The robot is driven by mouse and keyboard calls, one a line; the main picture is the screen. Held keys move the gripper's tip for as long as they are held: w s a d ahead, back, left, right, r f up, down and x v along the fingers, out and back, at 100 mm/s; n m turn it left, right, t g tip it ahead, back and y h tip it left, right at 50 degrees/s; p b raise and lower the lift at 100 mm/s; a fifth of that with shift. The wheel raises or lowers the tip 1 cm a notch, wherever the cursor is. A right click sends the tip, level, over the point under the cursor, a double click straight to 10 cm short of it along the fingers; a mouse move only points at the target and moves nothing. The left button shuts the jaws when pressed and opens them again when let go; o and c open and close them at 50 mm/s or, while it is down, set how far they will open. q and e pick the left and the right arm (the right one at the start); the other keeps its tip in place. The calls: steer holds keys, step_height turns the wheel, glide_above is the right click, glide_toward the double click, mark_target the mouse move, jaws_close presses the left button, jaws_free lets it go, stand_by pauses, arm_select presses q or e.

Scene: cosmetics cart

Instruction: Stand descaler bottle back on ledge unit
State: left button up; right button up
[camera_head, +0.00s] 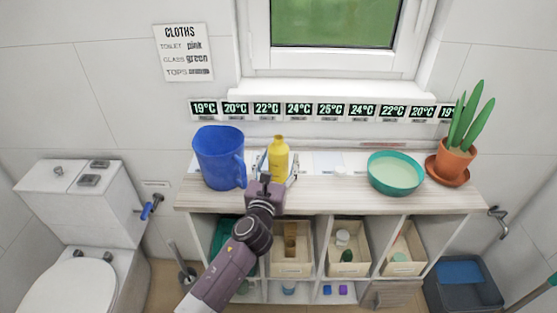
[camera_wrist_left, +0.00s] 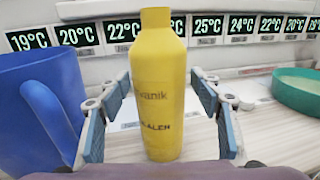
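The yellow descaler bottle (camera_head: 278,157) stands upright on the ledge unit (camera_head: 330,197), between the blue jug and the teal bowl. In the left wrist view the bottle (camera_wrist_left: 160,75) fills the middle, with dark lettering on its front. My left gripper (camera_head: 271,170) reaches in from the front. Its fingers (camera_wrist_left: 160,100) are spread on both sides of the bottle, with a visible gap on each side. The gripper body hides the bottle's base in the head view. My right gripper is not in view.
The blue jug (camera_head: 219,158) stands close left of my left gripper. The teal bowl (camera_head: 395,172) and a potted plant (camera_head: 455,158) stand to the right. A row of temperature displays (camera_head: 299,109) lines the wall behind. Bins (camera_head: 291,268) fill the shelves below. A toilet (camera_head: 70,275) is at left.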

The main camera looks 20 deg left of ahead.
arm_select(q)
steer(key=shift+s+r, duration=0.1)
steer(key=s+b, duration=0.1)
steer(key=s, duration=1)
steer(key=shift+s+d, duration=0.4)
steer(key=shift+d, duration=0.05)
